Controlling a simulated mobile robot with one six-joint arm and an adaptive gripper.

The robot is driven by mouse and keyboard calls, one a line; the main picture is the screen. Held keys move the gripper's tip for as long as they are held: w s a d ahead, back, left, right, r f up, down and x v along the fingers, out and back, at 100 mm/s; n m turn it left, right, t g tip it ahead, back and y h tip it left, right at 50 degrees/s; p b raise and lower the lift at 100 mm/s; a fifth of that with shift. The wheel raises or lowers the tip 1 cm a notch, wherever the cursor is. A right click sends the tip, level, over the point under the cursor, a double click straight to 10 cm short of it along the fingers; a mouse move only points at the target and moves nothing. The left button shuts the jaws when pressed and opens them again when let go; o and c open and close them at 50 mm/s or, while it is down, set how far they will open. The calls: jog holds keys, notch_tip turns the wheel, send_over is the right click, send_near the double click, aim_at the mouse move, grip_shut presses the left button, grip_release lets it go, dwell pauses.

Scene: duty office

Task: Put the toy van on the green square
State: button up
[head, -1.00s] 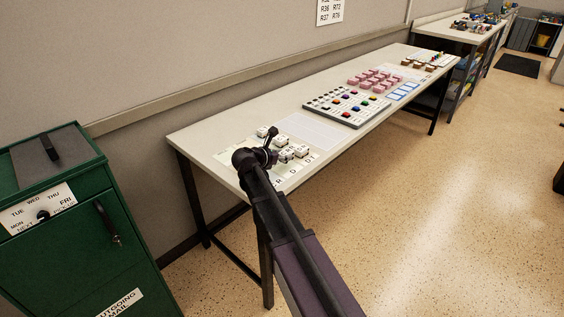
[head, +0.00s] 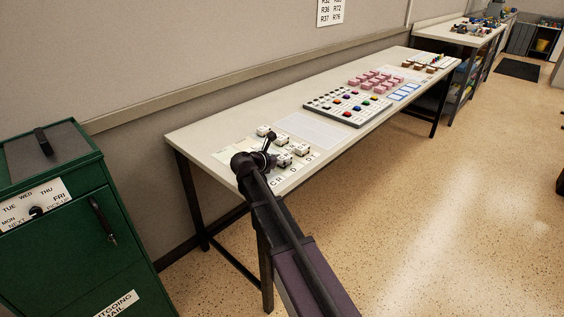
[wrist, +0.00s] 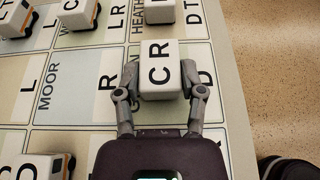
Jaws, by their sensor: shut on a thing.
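A small white toy van with CR on its roof (wrist: 160,68) is between the fingers of my gripper (wrist: 160,88) in the wrist view, which are shut on it. It sits at or just above a lettered mat (wrist: 75,85); the gap, if any, cannot be told. A pale green-blue cell marked MOOR lies just left of it. No single plain green square stands out. In the head view my gripper (head: 268,152) is over the near end of the table, and hides the held van.
Other white vans stand close by: one ahead (wrist: 158,10), one at upper left (wrist: 78,12), one at lower left (wrist: 48,166). The mat's edge and the floor (wrist: 270,70) lie to the right. Button boards (head: 348,107) and pink blocks (head: 370,80) are farther along the table (head: 215,137).

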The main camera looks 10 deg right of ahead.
jog(key=shift+f, duration=0.2)
jog(key=o, duration=1.1)
jog(key=shift+r, duration=0.15)
jog(key=shift+r, duration=0.15)
jog(key=p+v, duration=0.4)
jog(key=v, duration=0.8)
jog(key=shift+p, duration=0.3)
